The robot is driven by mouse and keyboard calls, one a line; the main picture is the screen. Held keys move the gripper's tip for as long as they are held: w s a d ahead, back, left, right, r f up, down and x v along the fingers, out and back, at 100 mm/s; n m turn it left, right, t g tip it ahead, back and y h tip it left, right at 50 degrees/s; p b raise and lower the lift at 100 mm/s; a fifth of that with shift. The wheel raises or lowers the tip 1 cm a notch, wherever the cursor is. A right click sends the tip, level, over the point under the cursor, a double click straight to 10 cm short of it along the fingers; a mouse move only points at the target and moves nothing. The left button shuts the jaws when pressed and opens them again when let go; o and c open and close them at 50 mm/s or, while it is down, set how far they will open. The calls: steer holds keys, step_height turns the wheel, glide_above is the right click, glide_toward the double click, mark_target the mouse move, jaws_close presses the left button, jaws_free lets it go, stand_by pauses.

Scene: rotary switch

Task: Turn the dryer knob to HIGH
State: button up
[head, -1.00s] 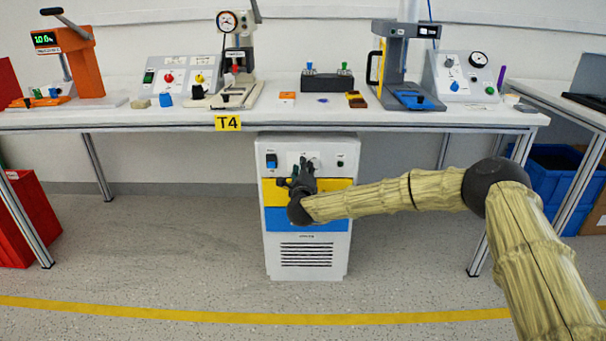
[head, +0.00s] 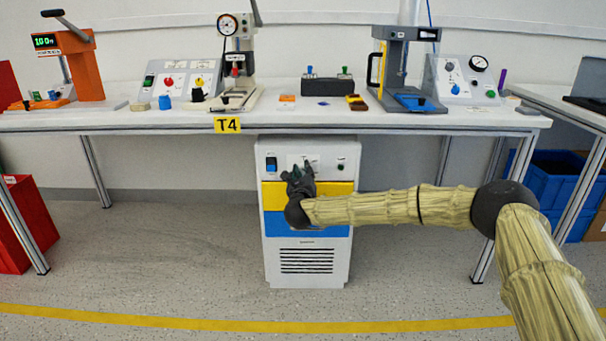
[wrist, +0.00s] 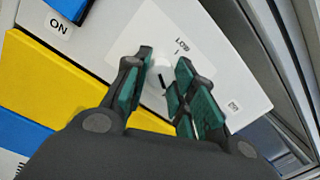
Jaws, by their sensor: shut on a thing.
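The dryer (head: 305,243) is a white cabinet with yellow and blue bands and a grille, under the table. In the wrist view its knob (wrist: 158,75) is small and white with a dark mark, on a white label plate (wrist: 205,60) with a partly legible "LOW". My gripper (wrist: 164,66) has its green-padded fingers on both sides of the knob, shut on it. In the head view my gripper (head: 299,176) is at the dryer's upper front and hides the knob. The HIGH mark cannot be made out.
A blue switch (head: 271,164) marked ON sits left of the knob, and a small dark button (head: 341,167) to the right. The table edge (head: 380,123) runs above the dryer. A red bin (head: 28,225) stands at left. The floor in front is clear.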

steer(key=shift+f, duration=0.1)
steer(key=o, duration=1.1)
steer(key=shift+c, duration=0.2)
steer(key=s, duration=1.2)
steer(key=shift+a+f, duration=0.2)
steer(key=shift+f, duration=0.05)
